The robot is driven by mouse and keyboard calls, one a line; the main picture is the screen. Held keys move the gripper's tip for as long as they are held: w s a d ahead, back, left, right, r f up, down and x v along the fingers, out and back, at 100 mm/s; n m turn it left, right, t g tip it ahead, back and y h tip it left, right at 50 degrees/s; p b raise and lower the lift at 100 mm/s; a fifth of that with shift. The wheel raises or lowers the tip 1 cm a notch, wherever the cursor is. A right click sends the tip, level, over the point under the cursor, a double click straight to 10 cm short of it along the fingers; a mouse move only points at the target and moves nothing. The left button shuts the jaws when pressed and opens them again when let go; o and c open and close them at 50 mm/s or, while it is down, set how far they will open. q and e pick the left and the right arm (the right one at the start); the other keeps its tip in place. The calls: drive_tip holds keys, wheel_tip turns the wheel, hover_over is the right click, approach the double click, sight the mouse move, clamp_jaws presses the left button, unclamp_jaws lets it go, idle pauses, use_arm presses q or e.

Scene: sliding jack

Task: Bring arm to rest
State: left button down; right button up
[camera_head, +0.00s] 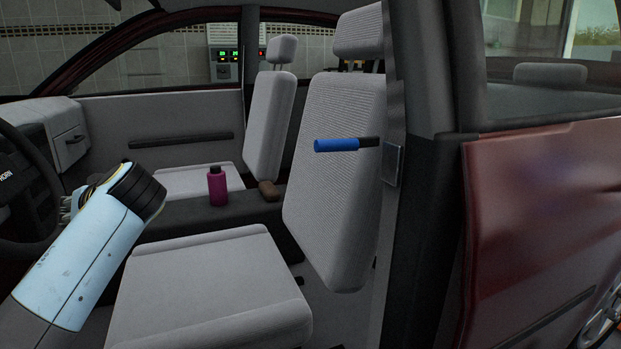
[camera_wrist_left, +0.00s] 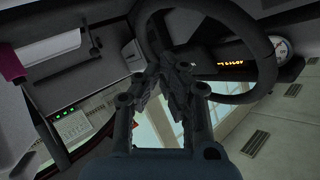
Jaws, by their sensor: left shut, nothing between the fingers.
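My left arm comes in from the left in the head view, inside the car and above the front of the near seat. Most of my left gripper (camera_head: 72,203) is hidden behind its own wrist there, close to the steering wheel. In the left wrist view the fingers of my left gripper (camera_wrist_left: 170,65) are together and empty, with the steering wheel beyond them. My right arm and gripper are not in view.
The steering wheel (camera_head: 25,185) is at the far left. A magenta bottle (camera_head: 217,187) stands on the centre console (camera_head: 190,217). A blue and black cylinder (camera_head: 337,145) is by the near seat back (camera_head: 325,220). The near seat cushion (camera_head: 210,285) is clear. The door pillar (camera_head: 425,200) stands right.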

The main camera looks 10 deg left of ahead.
use_arm(q)
drive_tip(key=s+d+f+m+h, duration=0.3)
drive_tip(key=s+d+f, duration=0.1)
drive_tip(key=s+f, duration=0.45)
drive_tip(key=s+d+f+m+g+h, duration=0.1)
drive_tip(key=s+d+f+m+h, duration=0.15)
drive_tip(key=s+d, duration=0.4)
drive_tip(key=s+d+f+m+g+h, duration=0.1)
drive_tip(key=s+d+m+h, duration=0.15)
drive_tip(key=s, duration=0.75)
drive_tip(key=s+d+f+m+h, duration=0.2)
drive_tip(key=s+d+h, duration=0.2)
drive_tip(key=s+d, duration=0.3)
drive_tip(key=s+a+f+g+p, duration=0.1)
drive_tip(key=s+a+f+p, duration=0.1)
drive_tip(key=f, duration=0.9)
drive_tip(key=s+a+f+p, duration=0.1)
drive_tip(key=s+a+f, duration=0.1)
drive_tip(key=f, duration=1)
drive_tip(key=s+f+p, duration=0.1)
drive_tip(key=s+f, duration=0.5)
drive_tip(key=s, duration=0.3)
drive_tip(key=s+f+n+g+p, duration=0.1)
drive_tip(key=s+f, duration=0.4)
drive_tip(key=s, duration=0.4)
drive_tip(key=shift+a+f, duration=0.35)
drive_tip(key=shift+f, duration=0.05)
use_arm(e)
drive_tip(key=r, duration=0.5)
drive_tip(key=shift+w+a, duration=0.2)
